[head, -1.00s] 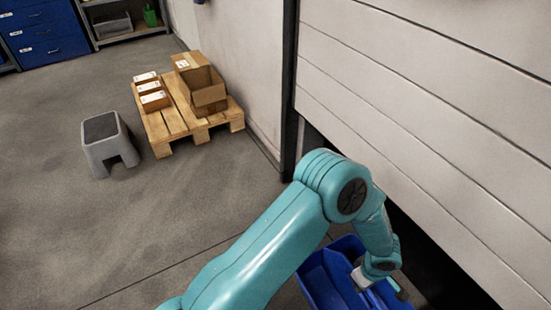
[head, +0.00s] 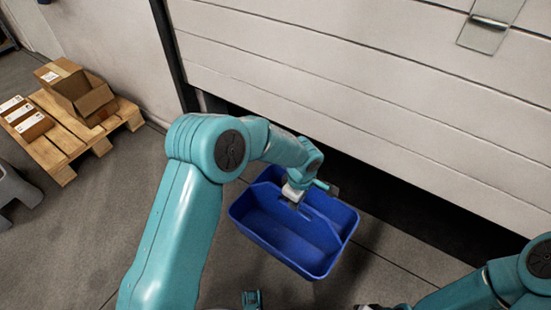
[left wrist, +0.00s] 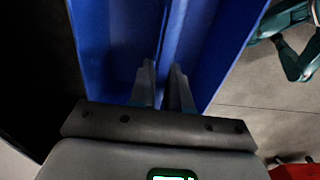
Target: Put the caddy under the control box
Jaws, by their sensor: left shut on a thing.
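The caddy is a blue open tub (head: 300,250) with a raised divider along its middle, in front of the door's lower edge in the head view. My left gripper (head: 293,194) reaches down to the divider and is shut on it. In the left wrist view, the fingers (left wrist: 163,85) close on the divider between the caddy's blue walls (left wrist: 105,40). The caddy looks roughly level; whether it touches the floor I cannot tell. My right arm shows at the lower right, with only the edge of its gripper (head: 369,307) at the bottom border. No control box is in view.
A pale panelled door (head: 330,75) stands behind the caddy, with a dark gap beneath it. A metal plate with a handle (head: 489,22) is on it. A wooden pallet (head: 62,165) with cardboard boxes (head: 78,90) and a grey step stool (head: 15,190) are at left.

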